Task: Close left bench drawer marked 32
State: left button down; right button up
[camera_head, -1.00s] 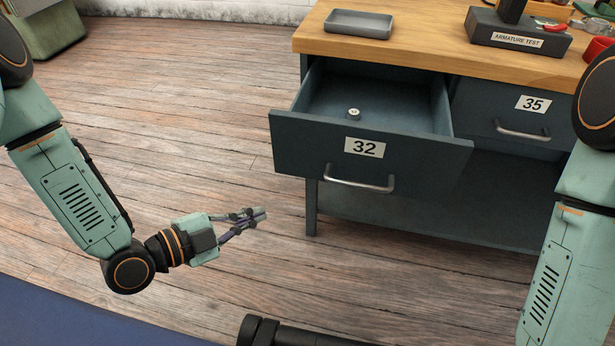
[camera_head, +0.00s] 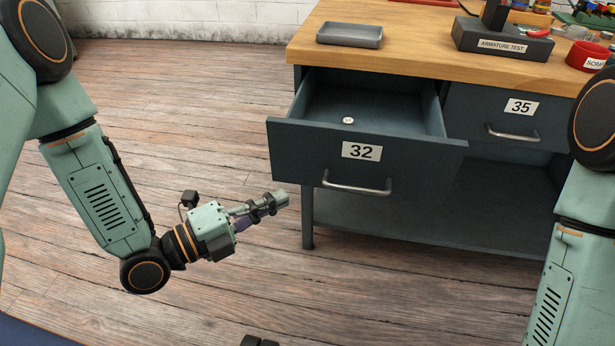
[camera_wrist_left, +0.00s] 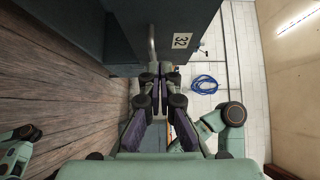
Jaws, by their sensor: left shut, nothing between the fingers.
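The left bench drawer marked 32 (camera_head: 310,155) stands pulled out from the bench, with a small round metal part (camera_head: 348,121) lying inside. Its bar handle (camera_head: 357,186) is on the front, below the label. My left gripper (camera_head: 282,198) is shut and empty, to the left of the handle and just below the drawer front's lower left area in the head view. In the left wrist view the shut fingers (camera_wrist_left: 160,75) point toward the drawer front, with the 32 label (camera_wrist_left: 182,41) and the handle (camera_wrist_left: 151,45) ahead.
The wooden bench top (camera_head: 420,45) carries a grey tray (camera_head: 349,35), the armature test block (camera_head: 502,42) and a red scrap bin (camera_head: 588,56). Drawer 35 (camera_head: 480,110) is shut at right. Open floor (camera_head: 180,110) lies left of the bench.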

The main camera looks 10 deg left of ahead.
aim_at(324, 164)
pick_arm(q)
jog(key=shift+w+d+b, duration=0.55)
jog(key=shift+w+d, duration=0.15)
jog(key=shift+w, duration=0.7)
jog(key=shift+w+d+b, duration=0.6)
jog(key=shift+w+d, duration=0.15)
jog(key=shift+w, duration=0.65)
jog(key=shift+w+d+b, duration=0.55)
jog(key=shift+w+d, duration=0.15)
jog(key=shift+w, duration=0.7)
